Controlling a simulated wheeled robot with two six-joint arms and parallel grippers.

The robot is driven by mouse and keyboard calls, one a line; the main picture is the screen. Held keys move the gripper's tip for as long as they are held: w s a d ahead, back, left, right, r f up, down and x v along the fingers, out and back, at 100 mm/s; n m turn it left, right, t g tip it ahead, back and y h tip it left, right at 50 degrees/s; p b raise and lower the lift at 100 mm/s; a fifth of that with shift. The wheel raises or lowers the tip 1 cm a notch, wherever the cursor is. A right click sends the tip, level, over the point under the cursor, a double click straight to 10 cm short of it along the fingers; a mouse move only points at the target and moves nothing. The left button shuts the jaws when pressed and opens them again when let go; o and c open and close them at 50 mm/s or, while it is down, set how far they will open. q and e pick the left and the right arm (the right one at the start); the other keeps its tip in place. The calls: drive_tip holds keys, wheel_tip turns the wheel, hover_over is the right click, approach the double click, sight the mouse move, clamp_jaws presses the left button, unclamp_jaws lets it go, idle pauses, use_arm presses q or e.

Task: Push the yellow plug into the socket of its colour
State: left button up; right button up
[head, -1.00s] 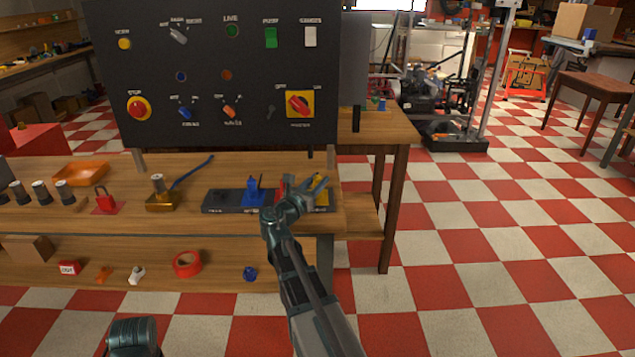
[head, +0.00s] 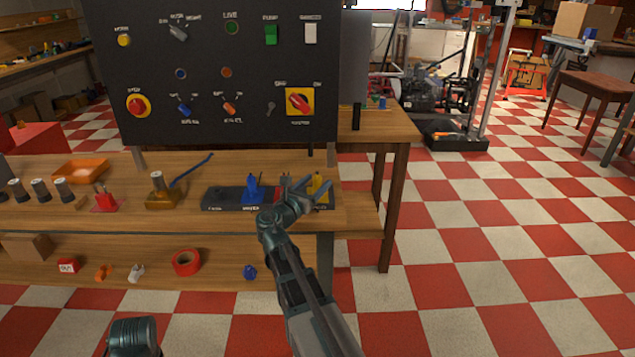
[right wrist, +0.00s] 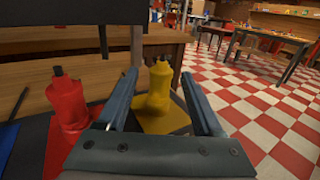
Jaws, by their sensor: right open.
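The yellow plug (head: 319,186) stands upright at the right end of a dark strip (head: 228,200) on the bench. In the right wrist view the yellow plug (right wrist: 158,88) rises from a yellow patch (right wrist: 166,123); whether it sits in a socket there I cannot tell. My right gripper (head: 307,183) is open at the plug. In the right wrist view its fingers (right wrist: 158,82) lie on either side of the plug, with gaps. A red plug (right wrist: 68,98) stands left of the left finger.
A blue plug (head: 253,189) stands on the same strip to the left. A dark control panel (head: 205,125) rises behind the strip. An orange tray (head: 80,171) and several small items lie farther left. Right of the bench is open checkered floor.

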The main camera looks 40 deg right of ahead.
drive_tip(key=v, duration=1.2)
drive_tip(key=shift+s+a, duration=0.2)
drive_tip(key=shift+d, duration=0.1)
drive_tip(key=x, duration=1.3)
drive_tip(key=shift+w+d, duration=0.25)
drive_tip(key=shift+w, duration=0.05)
drive_tip(key=shift+r, duration=0.1)
drive_tip(key=shift+s+a, duration=0.1)
